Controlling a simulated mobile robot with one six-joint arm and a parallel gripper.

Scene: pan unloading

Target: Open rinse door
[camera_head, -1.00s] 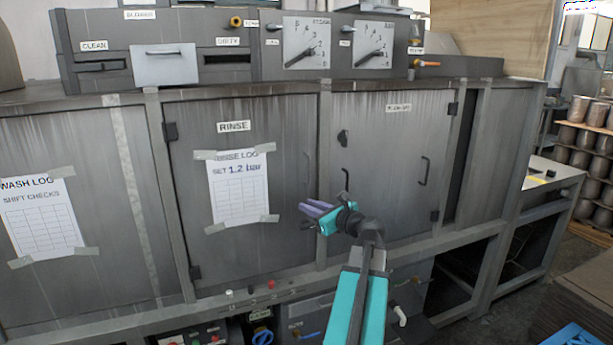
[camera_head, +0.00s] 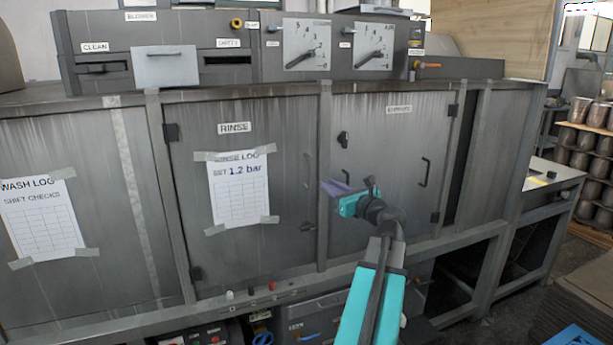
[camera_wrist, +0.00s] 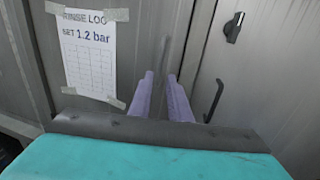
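The rinse door (camera_head: 285,265) is a stained grey panel, closed flush in its frame, with a RINSE label. My gripper (camera_head: 328,186) has purple fingers and is in front of the post right of this door, close to the handle's lower right. In the wrist view, the two fingers (camera_wrist: 160,77) are apart with a narrow gap and nothing held between them. Contact with the door or handle cannot be told.
A taped rinse log sheet (camera_head: 238,190) hangs on the rinse door. To the right is another closed door (camera_head: 390,140) with a dark knob (camera_head: 343,139) and a handle (camera_head: 425,171). A control panel with dials (camera_head: 306,45) runs above. A lower frame ledge runs below.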

